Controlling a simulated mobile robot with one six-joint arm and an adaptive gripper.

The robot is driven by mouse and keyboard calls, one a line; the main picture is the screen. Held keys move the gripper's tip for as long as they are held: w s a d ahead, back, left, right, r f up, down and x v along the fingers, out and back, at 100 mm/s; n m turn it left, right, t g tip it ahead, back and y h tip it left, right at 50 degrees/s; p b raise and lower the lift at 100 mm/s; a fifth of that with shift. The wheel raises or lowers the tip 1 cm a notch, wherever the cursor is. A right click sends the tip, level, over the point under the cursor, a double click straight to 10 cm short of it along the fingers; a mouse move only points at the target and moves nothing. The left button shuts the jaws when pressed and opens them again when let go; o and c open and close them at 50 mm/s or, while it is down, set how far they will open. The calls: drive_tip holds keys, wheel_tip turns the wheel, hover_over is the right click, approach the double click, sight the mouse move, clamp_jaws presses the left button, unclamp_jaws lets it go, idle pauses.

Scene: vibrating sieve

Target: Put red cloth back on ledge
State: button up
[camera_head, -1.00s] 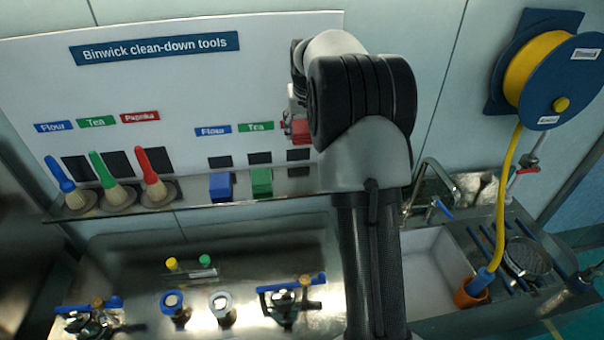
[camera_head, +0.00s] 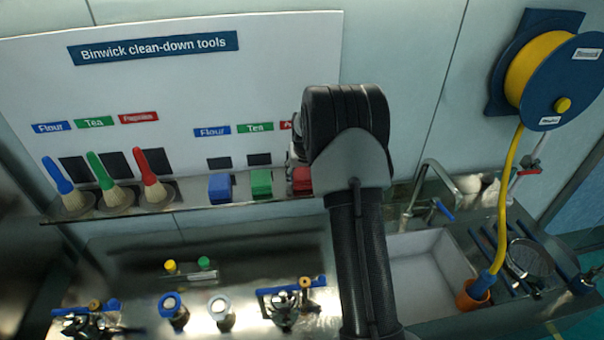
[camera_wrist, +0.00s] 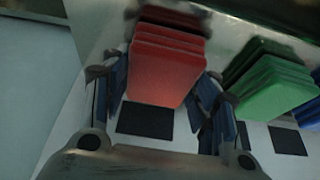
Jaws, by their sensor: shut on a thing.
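The folded red cloth (camera_head: 302,181) is at the ledge (camera_head: 150,209), just right of the green cloth (camera_head: 261,183) and in line with it. In the wrist view the red cloth (camera_wrist: 160,78) is between the two blue-padded fingers of my gripper (camera_wrist: 162,88), which is shut on it. A dark square on the board shows beside the red cloth in the wrist view. My arm partly covers the red cloth in the head view, and I cannot tell whether it bears on the ledge.
The blue cloth (camera_head: 220,187) stands left of the green one. Several brushes (camera_head: 152,178) stand farther left on the ledge. Below are a steel counter with small fittings, a sink basin (camera_head: 430,277) and a tap (camera_head: 428,190). A yellow hose reel (camera_head: 540,75) hangs at right.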

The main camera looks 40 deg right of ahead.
drive_tip(key=shift+f, duration=0.15)
drive_tip(key=o, duration=1)
drive_tip(key=shift+o, duration=0.2)
